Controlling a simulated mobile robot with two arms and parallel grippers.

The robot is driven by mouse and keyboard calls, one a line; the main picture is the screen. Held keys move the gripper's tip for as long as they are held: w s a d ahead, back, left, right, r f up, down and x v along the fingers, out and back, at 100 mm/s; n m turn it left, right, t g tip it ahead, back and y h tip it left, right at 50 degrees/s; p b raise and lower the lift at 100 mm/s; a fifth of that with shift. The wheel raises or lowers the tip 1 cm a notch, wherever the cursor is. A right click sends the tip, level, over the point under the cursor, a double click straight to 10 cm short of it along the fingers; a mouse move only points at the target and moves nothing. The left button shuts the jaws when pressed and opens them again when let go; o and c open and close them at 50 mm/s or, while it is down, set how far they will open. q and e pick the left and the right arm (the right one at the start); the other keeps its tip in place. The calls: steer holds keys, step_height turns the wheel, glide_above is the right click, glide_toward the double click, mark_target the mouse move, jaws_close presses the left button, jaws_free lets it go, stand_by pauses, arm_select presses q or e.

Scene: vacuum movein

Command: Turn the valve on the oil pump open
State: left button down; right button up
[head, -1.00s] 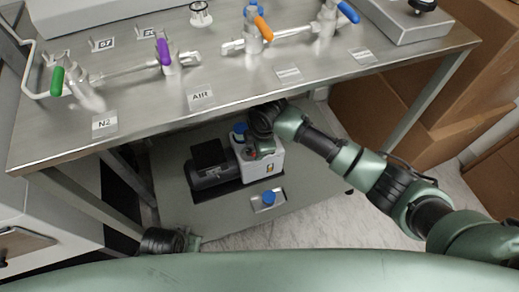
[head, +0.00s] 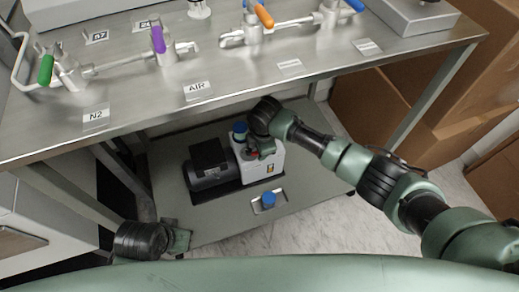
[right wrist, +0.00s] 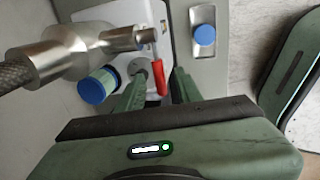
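The oil pump (head: 212,168), with a dark motor and a white body (head: 272,165), stands on the lower shelf below the steel table. In the right wrist view, a red valve lever (right wrist: 158,72) stands out from the pump top, next to a metal fitting and hose (right wrist: 60,55). My right gripper (right wrist: 161,88) is open, with a green finger on each side of the lever; contact cannot be told. In the head view my right gripper (head: 262,146) is over the pump and hides part of its top. My left gripper (head: 178,238) is low at the left, away from the pump; its fingers are unclear.
A blue-capped bottle-like part (head: 240,130) is on the pump. A small plate with a blue knob (head: 268,200) lies in front of it. The table (head: 130,115) overhangs the pump, bearing valves with green, purple and orange handles. Cardboard boxes (head: 440,105) stand at the right.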

jaws_close()
stand_by(1.4)
